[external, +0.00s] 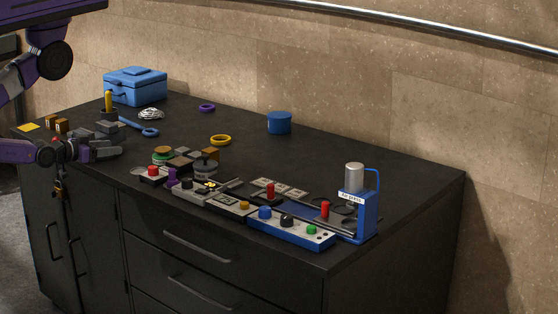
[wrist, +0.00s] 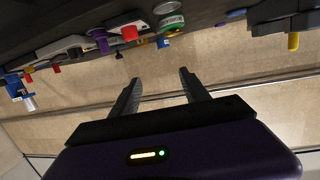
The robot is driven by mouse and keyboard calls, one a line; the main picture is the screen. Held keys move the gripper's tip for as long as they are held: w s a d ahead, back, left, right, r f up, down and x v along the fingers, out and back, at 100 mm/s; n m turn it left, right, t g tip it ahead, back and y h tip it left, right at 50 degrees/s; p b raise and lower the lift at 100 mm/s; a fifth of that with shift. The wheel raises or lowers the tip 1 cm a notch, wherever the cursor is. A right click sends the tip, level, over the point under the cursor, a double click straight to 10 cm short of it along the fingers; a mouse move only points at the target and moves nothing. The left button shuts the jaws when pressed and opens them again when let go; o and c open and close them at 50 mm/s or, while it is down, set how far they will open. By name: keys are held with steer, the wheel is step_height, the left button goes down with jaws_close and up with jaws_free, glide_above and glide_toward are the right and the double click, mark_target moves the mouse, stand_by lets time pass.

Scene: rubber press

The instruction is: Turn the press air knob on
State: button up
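The blue press (external: 367,214) stands at the right front of the dark cabinet top, with a grey cylinder (external: 354,177) on top. In front of it lies a blue and white control panel (external: 262,223) with a blue knob (external: 265,212), a black knob (external: 287,220) and a green knob (external: 312,230). No air label is readable on these knobs, and their settings are too small to tell. My gripper (external: 108,150) is over the left front of the cabinet, far from the panel. In the wrist view my gripper (wrist: 160,76) is open and empty, fingers apart.
Several small controls crowd the front edge between my gripper and the panel, including a red button (external: 153,171) and red levers (external: 270,190). A blue toolbox (external: 135,86), blue can (external: 279,123) and yellow ring (external: 221,140) are farther back. The back right is clear.

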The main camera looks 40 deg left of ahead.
steer(key=w+d+r+m+t+h+b, duration=0.1)
steer(key=w+d+r+m+h, duration=0.15)
steer(key=w+d+r, duration=0.4)
steer(key=w+d+r+m+t+h, duration=0.1)
steer(key=w+d+r+m+h, duration=0.15)
steer(key=w, duration=0.65)
steer(key=w+d+r+m+t+h+b, duration=0.1)
steer(key=w+d+r+t+h, duration=0.1)
steer(key=w+d+r+h, duration=0.4)
steer(key=w+d+r+n+y+b, duration=0.1)
steer(key=w+d+r+n+y, duration=0.3)
steer(key=w+d+n, duration=0.3)
steer(key=w+d+r+n+y, duration=0.35)
steer(key=w+d+n, duration=0.2)
steer(key=d, duration=0.35)
steer(key=d+f+n+g, duration=0.4)
steer(key=d, duration=0.3)
steer(key=n+g+y, duration=0.1)
steer(key=n+g, duration=1)
steer(key=g, duration=0.3)
glide_toward(264, 208)
steer(key=f, duration=0.2)
steer(key=shift+d+x, duration=0.2)
steer(key=shift+x, duration=1.55)
steer(key=shift+d+x, duration=0.2)
steer(key=shift+x, duration=1.5)
